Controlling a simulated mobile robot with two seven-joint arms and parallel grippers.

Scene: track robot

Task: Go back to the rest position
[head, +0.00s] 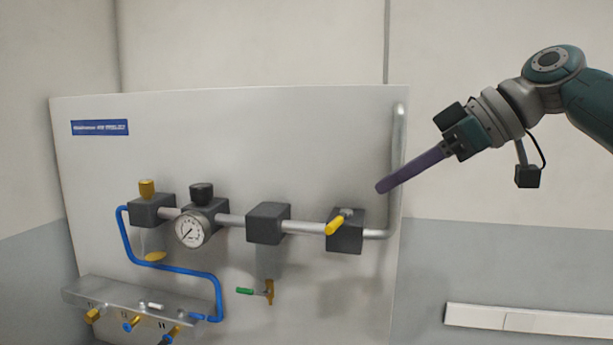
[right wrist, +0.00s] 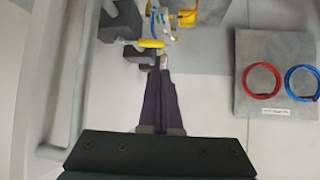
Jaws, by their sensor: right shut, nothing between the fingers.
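My right gripper (head: 382,187) comes in from the right in the head view, its long purple fingers shut and empty. The fingertips appear in front of the panel's right part, above and right of the rightmost dark valve block (head: 346,236) with its yellow lever (head: 338,224). In the right wrist view the two fingers (right wrist: 163,75) lie together, with the yellow lever (right wrist: 151,43) just beyond their tips. I cannot tell the exact gap to it. My left gripper is not in view.
A shelf (head: 85,289) sits low left. A red ring (right wrist: 262,80) and a blue ring (right wrist: 301,81) show in the wrist view.

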